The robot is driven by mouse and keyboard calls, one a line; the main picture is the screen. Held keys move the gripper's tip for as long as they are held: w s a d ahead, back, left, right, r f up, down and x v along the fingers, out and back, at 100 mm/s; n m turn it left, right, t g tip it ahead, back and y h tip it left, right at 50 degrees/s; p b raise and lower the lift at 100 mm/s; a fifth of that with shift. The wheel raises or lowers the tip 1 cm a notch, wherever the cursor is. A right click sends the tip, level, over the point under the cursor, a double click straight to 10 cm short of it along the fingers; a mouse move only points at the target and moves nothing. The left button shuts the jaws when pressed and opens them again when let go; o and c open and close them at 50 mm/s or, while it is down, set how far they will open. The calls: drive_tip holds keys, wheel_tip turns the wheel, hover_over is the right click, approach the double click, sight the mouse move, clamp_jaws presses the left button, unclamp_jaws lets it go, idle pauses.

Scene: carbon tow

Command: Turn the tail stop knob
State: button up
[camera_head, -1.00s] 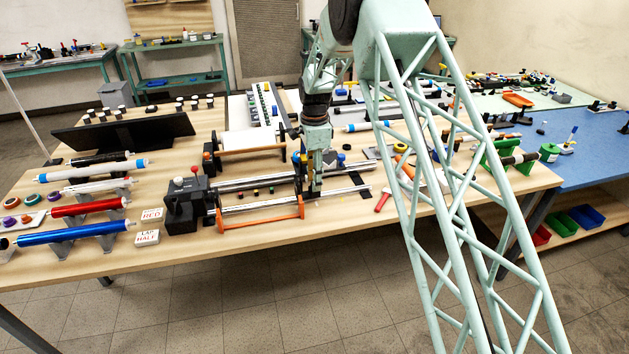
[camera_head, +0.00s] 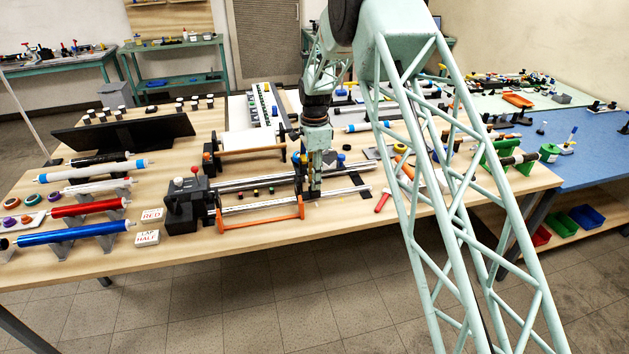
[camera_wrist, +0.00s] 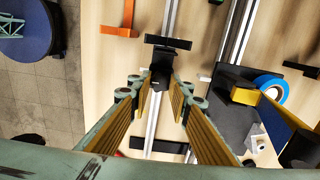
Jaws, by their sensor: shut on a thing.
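My gripper (camera_head: 315,192) points down over the long rail of the winding fixture (camera_head: 262,210), at its right part. In the wrist view my gripper (camera_wrist: 160,84) has its two gold-padded fingers on either side of a small dark part (camera_wrist: 161,77) on the rail. I take this part to be the tail stop knob; it is mostly hidden by the fingers. The fingers are closed on it. A dark crossbar (camera_wrist: 168,42) sits across the rail just beyond the fingertips. The knob itself cannot be made out in the head view.
A black block with a blue ring (camera_wrist: 271,88) stands close to the right of my gripper in the wrist view. An orange bar (camera_head: 262,221) runs along the fixture's front. Rollers on stands, including a blue one (camera_head: 75,232), lie at the left.

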drive_tip(key=shift+n, duration=0.3)
drive_tip(key=n, duration=1.3)
idle(0.3)
drive_tip(key=shift+n, duration=0.3)
drive_tip(key=o, duration=0.8)
drive_tip(key=shift+o, duration=0.2)
drive_tip(key=shift+r, duration=0.1)
